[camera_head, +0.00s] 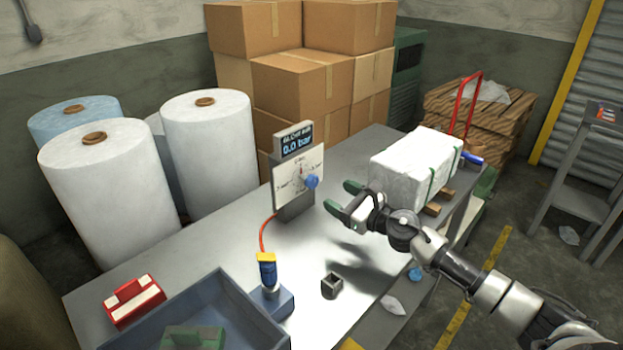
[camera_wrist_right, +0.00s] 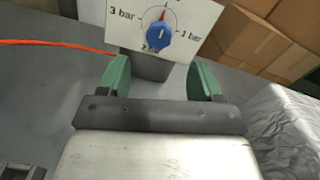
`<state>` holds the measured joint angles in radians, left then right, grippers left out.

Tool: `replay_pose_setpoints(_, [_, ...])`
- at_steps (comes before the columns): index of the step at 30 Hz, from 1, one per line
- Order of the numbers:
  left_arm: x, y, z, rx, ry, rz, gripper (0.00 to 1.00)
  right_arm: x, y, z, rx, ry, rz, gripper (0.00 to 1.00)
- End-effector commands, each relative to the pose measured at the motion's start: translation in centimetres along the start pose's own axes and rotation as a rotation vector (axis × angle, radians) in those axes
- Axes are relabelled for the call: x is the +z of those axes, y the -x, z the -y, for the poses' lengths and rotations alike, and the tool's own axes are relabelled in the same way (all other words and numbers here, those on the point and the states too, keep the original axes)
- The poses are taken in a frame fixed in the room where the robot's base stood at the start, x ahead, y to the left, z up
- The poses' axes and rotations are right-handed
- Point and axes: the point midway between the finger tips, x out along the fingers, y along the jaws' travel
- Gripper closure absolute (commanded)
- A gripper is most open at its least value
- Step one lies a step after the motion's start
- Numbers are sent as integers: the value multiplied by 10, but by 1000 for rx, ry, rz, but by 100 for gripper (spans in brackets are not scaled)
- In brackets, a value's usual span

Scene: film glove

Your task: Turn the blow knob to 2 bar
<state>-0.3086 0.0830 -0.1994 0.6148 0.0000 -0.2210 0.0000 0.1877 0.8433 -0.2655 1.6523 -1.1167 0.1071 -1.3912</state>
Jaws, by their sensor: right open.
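The blue blow knob (camera_head: 312,181) sits on the white dial plate (camera_head: 291,186) of a grey stand on the table. The display (camera_head: 297,143) above reads 0.0 bar. In the right wrist view the blue knob (camera_wrist_right: 159,36) has a red mark (camera_wrist_right: 163,14) above it, at the top of the dial. "3 bar" is at left, "1 bar" at right, and "2 bar" below. My right gripper (camera_head: 343,198) is open and empty, just in front of the knob and apart from it. Its green fingers (camera_wrist_right: 160,80) lie below and either side of the knob.
A white wrapped block (camera_head: 411,168) stands right of my right gripper. A red hose (camera_head: 264,236) runs from the stand to a blue-yellow nozzle (camera_head: 267,270).

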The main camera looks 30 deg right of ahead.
Motion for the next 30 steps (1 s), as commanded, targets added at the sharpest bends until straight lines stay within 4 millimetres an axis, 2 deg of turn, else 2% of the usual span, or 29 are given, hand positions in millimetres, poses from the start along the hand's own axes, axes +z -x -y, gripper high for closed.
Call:
replay_pose_setpoints(2, [7, 7, -6, 7, 2, 13, 100, 5, -16, 1, -3, -3, 5, 35])
replay_pose_setpoints(5, [7, 12, -8, 11, 2, 13, 100, 5, -35, 0, -1, -4, 5, 35])
replay_pose_setpoints(12, [-16, 15, -4, 5, 2, -23, 100, 2, -73, 0, -2, -6, 4, 35])
replay_pose_setpoints(17, [-22, 16, -2, 3, 1, -34, 100, 1, -84, 0, 0, -3, 2, 35])
replay_pose_setpoints(26, [-12, 16, 0, 1, 0, -17, 100, 1, -87, -1, 0, -3, 1, 35])
replay_pose_setpoints(27, [-10, 16, 0, 1, 0, -15, 100, 1, -87, -1, 0, -3, 1, 37])
replay_pose_setpoints(30, [-9, 16, -1, 1, 0, -12, 100, 1, -87, -1, 0, -3, 1, 52])
